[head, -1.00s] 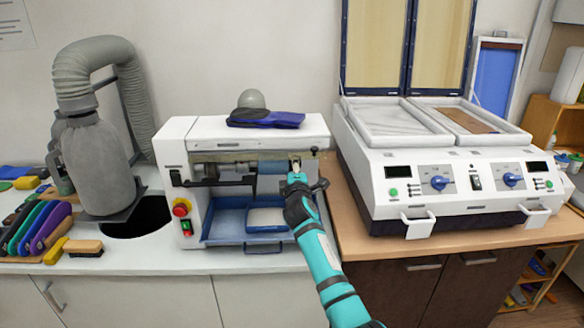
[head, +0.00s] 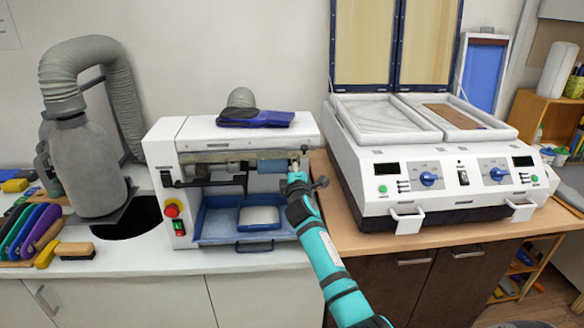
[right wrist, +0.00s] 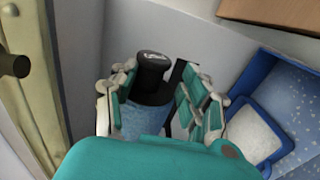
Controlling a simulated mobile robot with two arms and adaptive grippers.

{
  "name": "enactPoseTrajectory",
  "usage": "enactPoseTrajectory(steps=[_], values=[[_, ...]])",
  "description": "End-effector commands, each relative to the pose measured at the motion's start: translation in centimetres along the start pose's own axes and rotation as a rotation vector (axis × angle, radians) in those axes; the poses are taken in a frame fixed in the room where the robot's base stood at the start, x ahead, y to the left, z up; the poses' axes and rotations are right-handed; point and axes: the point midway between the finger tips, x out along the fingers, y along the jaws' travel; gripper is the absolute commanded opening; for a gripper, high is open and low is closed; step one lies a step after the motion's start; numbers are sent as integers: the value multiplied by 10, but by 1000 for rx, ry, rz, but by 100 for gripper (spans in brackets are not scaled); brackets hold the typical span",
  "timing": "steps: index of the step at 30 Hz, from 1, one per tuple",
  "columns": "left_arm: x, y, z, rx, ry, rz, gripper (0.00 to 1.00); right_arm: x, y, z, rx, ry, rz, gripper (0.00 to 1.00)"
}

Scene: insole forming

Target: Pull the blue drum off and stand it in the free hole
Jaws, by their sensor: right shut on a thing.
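The blue drum (head: 271,167) is a short blue cylinder inside the white machine (head: 160,150), near the right end of its opening. My right gripper (head: 297,168) is at the drum's right end. In the right wrist view, my right gripper (right wrist: 160,105) has its teal fingers on both sides of the drum (right wrist: 140,122), shut on it, with a black round knob (right wrist: 153,68) between them. The drum's lower part is hidden by the gripper body. A dark round opening (head: 135,222) shows in the counter at left. My left gripper is not in view.
A blue tray (head: 212,227) with a pale block lies under the drum. A grey hose unit (head: 85,165) stands beside the dark opening. Coloured tools and brushes (head: 75,251) lie at far left. A white two-bay press (head: 380,205) stands close on the right.

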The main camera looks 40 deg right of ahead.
Motion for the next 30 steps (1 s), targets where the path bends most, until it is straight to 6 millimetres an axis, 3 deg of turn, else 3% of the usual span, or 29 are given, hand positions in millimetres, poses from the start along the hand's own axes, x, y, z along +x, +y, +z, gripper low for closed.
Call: enactPoseTrajectory(steps=[8,30], values=[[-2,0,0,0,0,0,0,-3,1,0,1,1,1,0],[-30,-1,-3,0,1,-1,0,-62,2,0,1,1,1,0]])
